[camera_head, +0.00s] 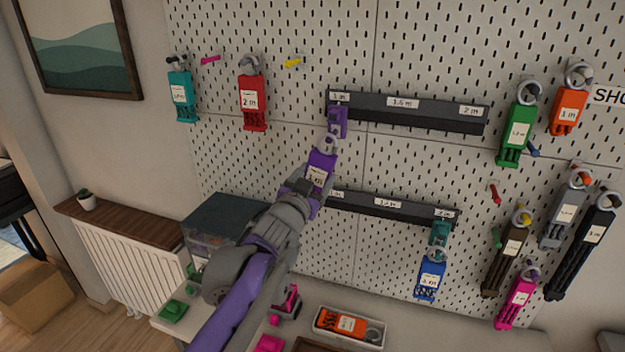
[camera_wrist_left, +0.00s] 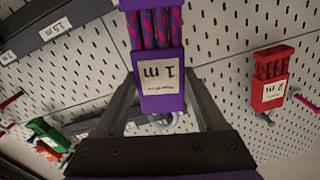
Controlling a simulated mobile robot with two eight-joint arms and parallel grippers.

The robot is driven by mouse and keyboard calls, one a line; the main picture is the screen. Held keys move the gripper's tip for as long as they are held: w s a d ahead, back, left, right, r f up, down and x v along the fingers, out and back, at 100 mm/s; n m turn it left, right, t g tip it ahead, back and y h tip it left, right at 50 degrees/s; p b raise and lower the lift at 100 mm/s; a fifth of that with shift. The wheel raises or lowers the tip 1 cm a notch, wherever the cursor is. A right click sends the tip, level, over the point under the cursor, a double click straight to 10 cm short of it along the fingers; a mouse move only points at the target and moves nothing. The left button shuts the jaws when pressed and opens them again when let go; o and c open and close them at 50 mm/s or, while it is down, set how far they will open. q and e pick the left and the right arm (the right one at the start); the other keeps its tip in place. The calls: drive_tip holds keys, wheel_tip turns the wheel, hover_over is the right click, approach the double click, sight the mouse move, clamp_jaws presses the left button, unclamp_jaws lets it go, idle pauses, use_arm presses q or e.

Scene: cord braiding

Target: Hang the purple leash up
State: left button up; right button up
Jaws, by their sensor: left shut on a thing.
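The purple leash (camera_head: 320,163) has a white label and a grey ring at its top. In the head view it is in front of the pegboard, just below the left end of the upper rail (camera_head: 418,112). My left gripper (camera_head: 312,188) is shut on it from below. In the left wrist view the leash (camera_wrist_left: 160,65) appears upside down between the fingers (camera_wrist_left: 165,100), with a "1 m" label and purple-pink cords. Another purple piece (camera_head: 338,121) shows under the rail's "1 m" label; I cannot tell whether it touches the ring. My right gripper is out of view.
A red 2 m leash (camera_head: 252,103) and a teal leash (camera_head: 182,96) hang to the left. Several other leashes hang at right. Bare pink (camera_head: 210,60) and yellow (camera_head: 292,63) pegs stick out above.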

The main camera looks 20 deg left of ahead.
use_arm(q)
drive_tip(key=shift+w, duration=1.9)
drive_tip(key=o, duration=0.8)
drive_tip(key=c, duration=0.7)
drive_tip(key=shift+o, duration=0.2)
drive_tip(key=shift+s+f, duration=0.1)
drive_tip(key=shift+f, duration=0.1)
drive_tip(key=o, duration=1.4)
